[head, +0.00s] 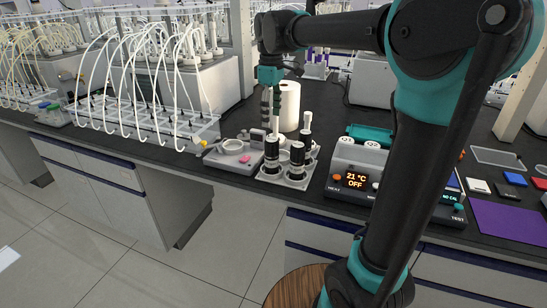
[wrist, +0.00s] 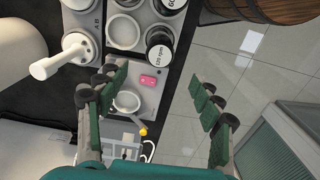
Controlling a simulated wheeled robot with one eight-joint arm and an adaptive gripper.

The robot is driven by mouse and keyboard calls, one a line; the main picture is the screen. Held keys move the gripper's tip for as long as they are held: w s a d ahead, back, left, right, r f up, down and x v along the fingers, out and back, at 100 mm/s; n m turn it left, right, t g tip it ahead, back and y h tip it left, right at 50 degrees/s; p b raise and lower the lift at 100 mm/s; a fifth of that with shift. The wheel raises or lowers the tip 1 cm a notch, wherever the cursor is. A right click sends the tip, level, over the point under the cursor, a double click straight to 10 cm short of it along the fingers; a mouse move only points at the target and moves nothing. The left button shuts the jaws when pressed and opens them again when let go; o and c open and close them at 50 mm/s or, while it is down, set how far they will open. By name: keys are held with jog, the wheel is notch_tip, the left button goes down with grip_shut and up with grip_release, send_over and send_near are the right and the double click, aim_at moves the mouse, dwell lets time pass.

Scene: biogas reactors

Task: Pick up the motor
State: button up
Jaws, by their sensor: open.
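Several upright black cylinders with pale bands, which look like motors, stand in a grey holder (head: 285,180) on the black bench in the head view. One is at the left (head: 271,150), one at the front right (head: 297,158). In the wrist view a black cylinder top with an rpm label (wrist: 160,50) shows, with another (wrist: 170,5) cut off at the top edge. I cannot tell which one the task means. My gripper (head: 270,122) points down, open and empty, just behind the holder; in the wrist view its fingers (wrist: 157,80) are spread wide apart.
A grey tray (head: 215,160) with a round dish and a pink piece (wrist: 149,82) lies left of the holder. A white roll (head: 289,106) stands behind. A control box (head: 355,182) is at the right, tubed glassware (head: 150,115) at the left.

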aim_at(272, 152)
notch_tip(272, 152, down, 14)
jog(key=shift+f, duration=0.15)
dwell(0.5)
jog(key=shift+c, duration=0.5)
grip_shut()
